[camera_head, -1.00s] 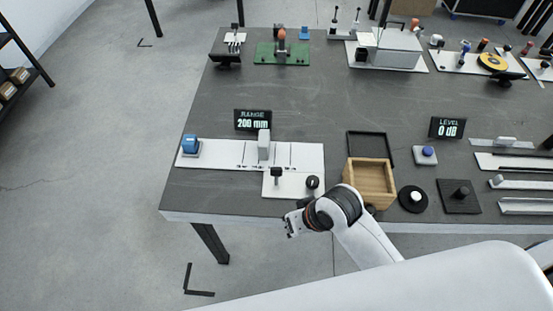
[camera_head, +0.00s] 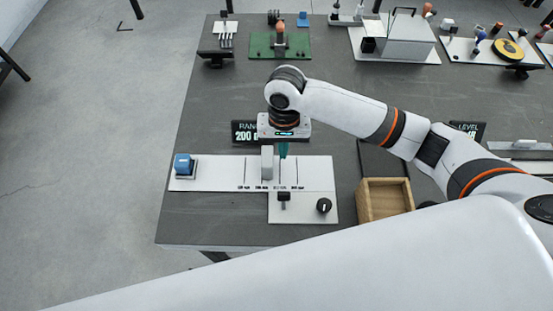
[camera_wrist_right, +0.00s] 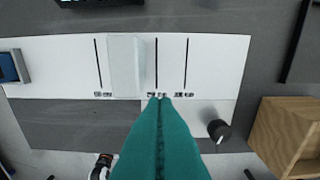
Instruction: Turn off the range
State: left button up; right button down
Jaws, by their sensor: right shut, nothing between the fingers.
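The RANGE display (camera_head: 243,132) stands behind a white panel (camera_head: 215,172) and is partly covered by my right arm; "200" shows. The panel has a light grey upright slider block (camera_head: 267,162), black tick lines, and a blue button (camera_head: 183,164) at its left end. My right gripper (camera_head: 283,155) is shut and empty, teal fingers pointing down over the panel just right of the block. In the right wrist view, the fingertips (camera_wrist_right: 160,99) are near the tick labels, and the block (camera_wrist_right: 125,66) is to their left. The left gripper is not in view.
A smaller white plate with a black lever (camera_head: 284,197) and black knob (camera_head: 323,205) lies in front. A wooden box (camera_head: 386,199) stands to the right. A green board (camera_head: 262,48) and other devices line the back. The table's middle left is clear.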

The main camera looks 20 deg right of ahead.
aim_at(284, 196)
jog(key=f, duration=0.1)
jog(key=s+f, duration=0.1)
jog(key=f, duration=0.2)
jog(key=shift+s+f, duration=0.3)
jog(key=f, duration=0.3)
jog(key=f+p, duration=0.1)
jog(key=shift+s+a+f, duration=0.1)
jog(key=shift+s+f, duration=0.15)
jog(key=shift+f, duration=0.1)
jog(key=s+r+p, duration=0.1)
jog(key=s, duration=0.1)
jog(key=shift+s+a+r+p, duration=0.35)
jog(key=shift+s+p, duration=0.05)
jog(key=shift+s+a, duration=0.1)
jog(key=shift+s, duration=0.2)
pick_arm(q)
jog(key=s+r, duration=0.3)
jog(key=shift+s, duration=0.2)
pick_arm(e)
jog(key=shift+w, duration=0.1)
jog(key=shift+w, duration=0.1)
